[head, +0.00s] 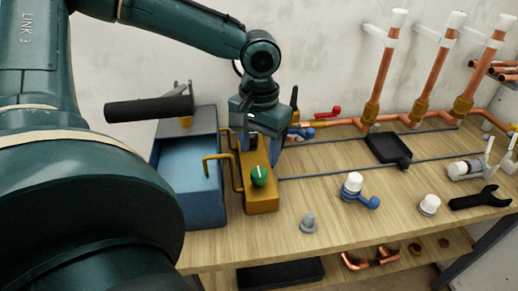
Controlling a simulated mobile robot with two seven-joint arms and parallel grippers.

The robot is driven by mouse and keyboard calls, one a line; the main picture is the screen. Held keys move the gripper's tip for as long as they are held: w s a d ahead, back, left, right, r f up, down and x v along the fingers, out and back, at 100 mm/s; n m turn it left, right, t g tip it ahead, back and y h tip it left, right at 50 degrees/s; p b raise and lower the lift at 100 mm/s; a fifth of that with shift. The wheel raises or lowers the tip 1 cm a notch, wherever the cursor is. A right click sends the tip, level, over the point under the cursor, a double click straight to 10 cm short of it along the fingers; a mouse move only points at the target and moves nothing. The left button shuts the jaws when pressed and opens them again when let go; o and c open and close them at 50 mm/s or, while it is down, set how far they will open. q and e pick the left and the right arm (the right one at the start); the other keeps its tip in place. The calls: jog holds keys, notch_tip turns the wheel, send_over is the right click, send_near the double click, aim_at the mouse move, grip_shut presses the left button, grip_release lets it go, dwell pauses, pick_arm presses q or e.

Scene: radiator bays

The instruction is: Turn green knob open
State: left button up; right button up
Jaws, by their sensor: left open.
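The green knob (259,176) sits on the near end of a yellow box (262,203) on the wooden bench. A pale line on its top points roughly away from me. My left gripper (268,143) is open and points down over the far part of the yellow box, behind the knob. I see no contact between its fingers and the knob. The part of the box under the gripper is hidden. My right gripper is not in view.
A blue box (191,170) with a black handle stands left of the yellow box. Copper pipes (380,75) rise along the wall. A black tray (388,149), a blue valve with a white cap (353,186) and a black wrench (481,198) lie on the bench (330,215) to the right.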

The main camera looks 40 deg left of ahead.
aim_at(259, 171)
pick_arm(q)
notch_tip(259, 171, up, 6)
jog(key=shift+r+p, duration=0.25)
jog(key=shift+p, duration=0.1)
dwell(0.4)
